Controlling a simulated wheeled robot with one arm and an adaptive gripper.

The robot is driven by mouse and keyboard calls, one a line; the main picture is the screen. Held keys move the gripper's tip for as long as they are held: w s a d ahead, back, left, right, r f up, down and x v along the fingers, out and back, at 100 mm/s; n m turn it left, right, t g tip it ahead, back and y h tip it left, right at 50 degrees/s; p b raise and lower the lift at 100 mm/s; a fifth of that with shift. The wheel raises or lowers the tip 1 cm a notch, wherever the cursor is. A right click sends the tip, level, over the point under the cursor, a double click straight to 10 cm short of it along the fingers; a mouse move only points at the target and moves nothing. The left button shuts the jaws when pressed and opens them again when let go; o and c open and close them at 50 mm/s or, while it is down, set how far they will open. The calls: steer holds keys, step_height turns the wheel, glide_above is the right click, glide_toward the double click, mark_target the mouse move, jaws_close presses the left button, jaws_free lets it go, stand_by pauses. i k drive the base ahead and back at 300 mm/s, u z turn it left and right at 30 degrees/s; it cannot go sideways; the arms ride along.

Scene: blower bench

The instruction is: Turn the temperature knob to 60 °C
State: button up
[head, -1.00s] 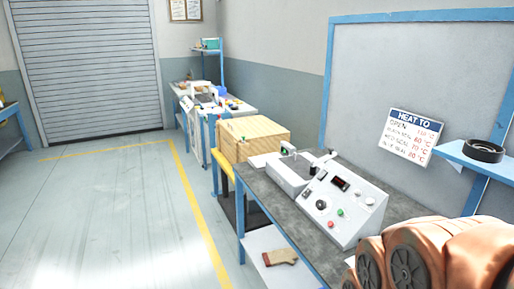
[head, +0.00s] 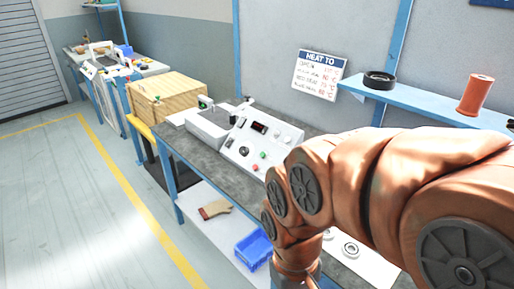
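The white control box (head: 272,135) stands on the grey bench, with a sloped front panel. A black round knob (head: 243,151) sits low on the left of that panel; I cannot read its markings or setting. A dark display with red digits (head: 259,127) is above it, too small to read. My orange arm crosses the right and lower middle of the picture, in front of the bench. My gripper is out of the frame.
A "HEAT TO" sign (head: 320,75) hangs on the back panel, its lines blurred. A blue shelf (head: 425,107) holds a black ring (head: 380,79) and an orange spool (head: 475,95). A wooden crate (head: 168,97) stands left of the box. A blue bin (head: 254,249) and glove (head: 215,209) lie below.

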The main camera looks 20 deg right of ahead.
mark_target(243, 151)
steer(key=u, duration=0.6)
steer(key=i, duration=0.45)
steer(key=u, duration=0.25)
